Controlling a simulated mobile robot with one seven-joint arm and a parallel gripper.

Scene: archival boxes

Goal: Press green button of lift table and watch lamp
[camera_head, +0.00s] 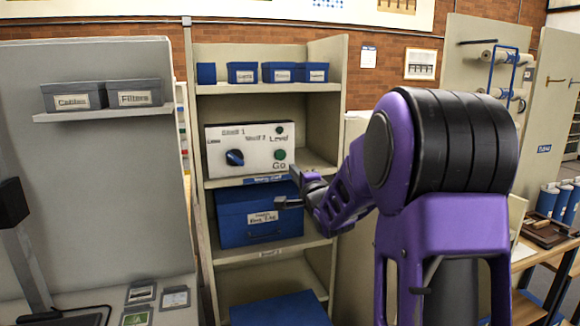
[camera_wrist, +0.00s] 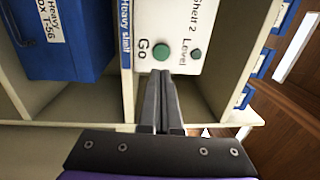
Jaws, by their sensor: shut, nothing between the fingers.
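A white control panel (camera_head: 222,165) stands on a shelf of the cabinet. Its round green button, marked Go (camera_head: 280,155), is low on the right side. A dark green lamp, marked Level (camera_head: 279,130), is above it and looks unlit. My gripper (camera_head: 294,173) is shut and empty, just below and right of the button. In the wrist view its fingertips (camera_wrist: 162,74) point at the Go button (camera_wrist: 162,52), with the lamp (camera_wrist: 197,53) beside it. Whether they touch is unclear.
A blue heavy box (camera_head: 235,212) stands on the shelf below the panel. Small blue boxes (camera_head: 281,72) line the top shelf. A blue surface (camera_head: 280,309) is at the bottom. Grey boxes (camera_head: 134,93) sit on the left wall shelf. The cabinet's right side wall is close to my arm.

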